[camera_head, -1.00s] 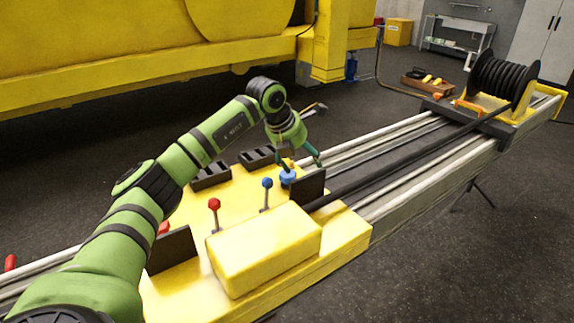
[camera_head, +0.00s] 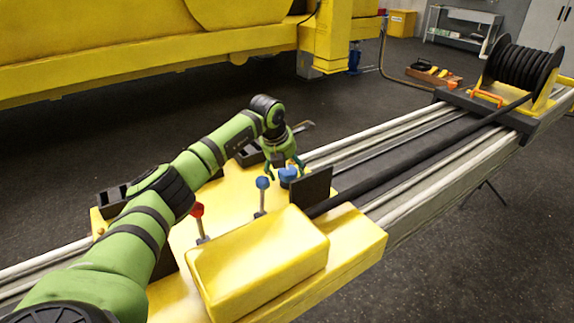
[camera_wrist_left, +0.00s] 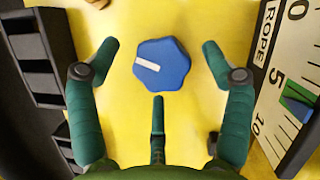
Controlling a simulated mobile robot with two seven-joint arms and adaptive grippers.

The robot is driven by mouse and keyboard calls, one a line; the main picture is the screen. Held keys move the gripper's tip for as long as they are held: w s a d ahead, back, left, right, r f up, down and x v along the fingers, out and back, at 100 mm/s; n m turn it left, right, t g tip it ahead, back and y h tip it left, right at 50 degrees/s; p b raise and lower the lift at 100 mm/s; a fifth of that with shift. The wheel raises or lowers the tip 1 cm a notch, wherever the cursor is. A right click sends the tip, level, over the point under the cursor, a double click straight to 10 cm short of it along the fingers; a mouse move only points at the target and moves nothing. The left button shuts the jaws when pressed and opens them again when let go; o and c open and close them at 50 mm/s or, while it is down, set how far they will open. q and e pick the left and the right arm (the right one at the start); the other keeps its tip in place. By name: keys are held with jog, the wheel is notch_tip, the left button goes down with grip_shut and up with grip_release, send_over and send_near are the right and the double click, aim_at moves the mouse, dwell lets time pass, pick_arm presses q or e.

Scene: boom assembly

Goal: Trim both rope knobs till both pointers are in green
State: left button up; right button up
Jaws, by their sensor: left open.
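A blue lobed knob (camera_wrist_left: 162,64) with a white mark sits on the yellow deck (camera_wrist_left: 130,15). In the head view the knob (camera_head: 288,173) is partly behind my left gripper (camera_head: 284,168). My left gripper, also in the left wrist view (camera_wrist_left: 158,52), is open with its teal fingers apart on either side of the knob; contact is not visible. A ROPE gauge (camera_wrist_left: 287,75) stands right of the knob in the wrist view, with a green zone (camera_wrist_left: 297,104) near 5. Its pointer cannot be told clearly. The second rope knob cannot be made out. My right gripper is not in view.
A blue-topped lever (camera_head: 262,184) and a red-topped lever (camera_head: 197,210) stand near the yellow box (camera_head: 257,262). A dark upright plate (camera_head: 311,187) stands beside the knob. Dark slotted blocks (camera_wrist_left: 40,60) lie on the knob's other side. A hose reel (camera_head: 520,72) is far right.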

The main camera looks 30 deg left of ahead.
pick_arm(q)
jog(key=shift+f, duration=0.2)
jog(key=shift+w+f, duration=0.1)
jog(key=c, duration=1)
jog(key=shift+c, duration=0.3)
jog(key=shift+n, duration=0.3)
jog(key=shift+d+n+y, duration=0.15)
jog(key=shift+n+y, duration=0.35)
jog(key=shift+n, duration=0.7)
jog(key=shift+w+r+n, duration=0.1)
jog(key=shift+r+n, duration=0.2)
jog(key=shift+n, duration=0.2)
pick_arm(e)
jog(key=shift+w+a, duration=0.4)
